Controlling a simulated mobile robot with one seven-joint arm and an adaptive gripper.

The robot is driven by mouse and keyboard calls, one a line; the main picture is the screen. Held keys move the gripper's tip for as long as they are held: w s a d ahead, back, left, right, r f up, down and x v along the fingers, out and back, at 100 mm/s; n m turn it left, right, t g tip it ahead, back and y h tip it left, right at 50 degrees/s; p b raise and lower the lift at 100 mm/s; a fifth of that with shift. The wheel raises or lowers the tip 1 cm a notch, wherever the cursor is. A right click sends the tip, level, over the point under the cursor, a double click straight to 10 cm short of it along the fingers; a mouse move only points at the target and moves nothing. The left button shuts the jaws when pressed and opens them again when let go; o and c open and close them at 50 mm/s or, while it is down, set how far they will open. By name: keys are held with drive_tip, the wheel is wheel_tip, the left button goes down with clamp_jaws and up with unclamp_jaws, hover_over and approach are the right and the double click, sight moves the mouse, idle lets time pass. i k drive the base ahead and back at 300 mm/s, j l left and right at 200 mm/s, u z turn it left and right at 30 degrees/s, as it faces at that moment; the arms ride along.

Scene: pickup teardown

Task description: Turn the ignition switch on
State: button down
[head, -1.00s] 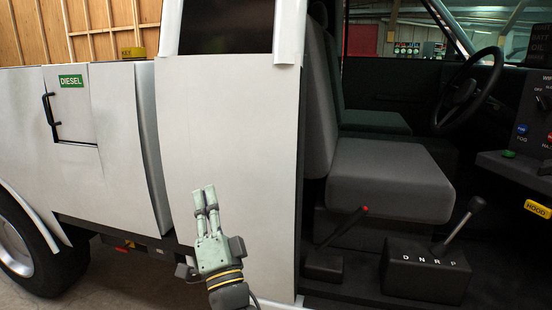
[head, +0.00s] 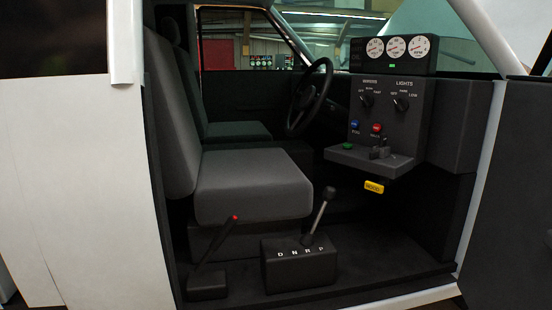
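The dash panel (head: 388,118) stands at the right of the cab in the head view. Below it a dark shelf (head: 366,163) juts out, carrying a small green piece (head: 347,146) and a small dark upright switch-like part (head: 380,150). This part may be the ignition switch, but no label for it can be read and its position is unclear. My gripper is not in view.
Two dark knobs, wiper (head: 366,100) and lights (head: 401,103), sit above a blue button (head: 354,126) and a red button (head: 376,128). The gear lever (head: 321,214), red-tipped lever (head: 216,241), seat (head: 250,185) and steering wheel (head: 311,97) are nearby. The doorway is open.

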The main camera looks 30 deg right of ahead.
sight(377, 152)
drive_tip(key=z, duration=1.35)
drive_tip(key=i+j+z, duration=0.1)
drive_tip(key=i+j, duration=0.15)
drive_tip(key=i+j+z, duration=0.1)
drive_tip(key=j, duration=0.35)
drive_tip(key=i+j+z, duration=0.1)
drive_tip(key=i+j, duration=0.25)
